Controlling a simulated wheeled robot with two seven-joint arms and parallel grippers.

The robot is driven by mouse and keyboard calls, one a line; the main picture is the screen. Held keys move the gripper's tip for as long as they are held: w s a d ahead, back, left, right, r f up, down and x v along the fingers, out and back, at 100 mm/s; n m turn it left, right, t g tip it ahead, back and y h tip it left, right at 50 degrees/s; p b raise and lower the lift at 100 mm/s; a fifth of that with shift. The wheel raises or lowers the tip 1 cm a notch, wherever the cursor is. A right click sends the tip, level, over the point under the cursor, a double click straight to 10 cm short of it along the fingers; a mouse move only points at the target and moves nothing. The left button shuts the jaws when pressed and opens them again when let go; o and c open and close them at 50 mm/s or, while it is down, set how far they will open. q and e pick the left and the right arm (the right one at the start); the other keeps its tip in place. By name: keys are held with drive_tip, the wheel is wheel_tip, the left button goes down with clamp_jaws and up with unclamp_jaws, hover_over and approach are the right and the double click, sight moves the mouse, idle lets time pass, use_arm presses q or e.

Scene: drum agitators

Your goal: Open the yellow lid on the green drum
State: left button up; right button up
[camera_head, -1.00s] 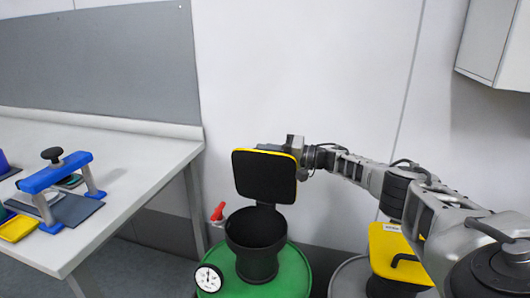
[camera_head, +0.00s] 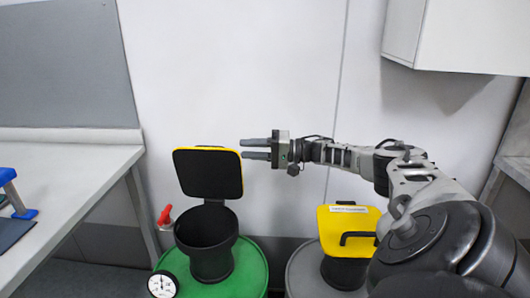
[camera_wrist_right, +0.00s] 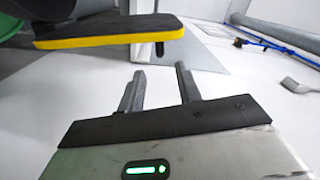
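The green drum (camera_head: 247,268) stands on the floor left of centre, with a black round neck (camera_head: 207,243) on top. Its yellow-edged lid (camera_head: 208,173) stands upright at the back of the neck, black underside facing me, and the neck's mouth is uncovered. The lid's yellow edge also shows in the right wrist view (camera_wrist_right: 110,36). My right gripper (camera_head: 243,148) is right of the lid's upper right corner, fingers pointing left and apart with nothing between them. The open fingers also show in the right wrist view (camera_wrist_right: 158,82). My left gripper is not seen.
A grey drum (camera_head: 300,272) with a shut yellow lid (camera_head: 348,228) and black handle stands to the right. A red-handled valve (camera_head: 165,216) and a dial gauge (camera_head: 162,285) sit on the green drum. A white table (camera_head: 75,180) is at left, a wall cabinet (camera_head: 450,35) at upper right.

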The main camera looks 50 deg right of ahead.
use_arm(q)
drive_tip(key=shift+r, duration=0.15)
use_arm(e)
drive_tip(key=v, duration=0.4)
drive_tip(key=shift+s, duration=0.15)
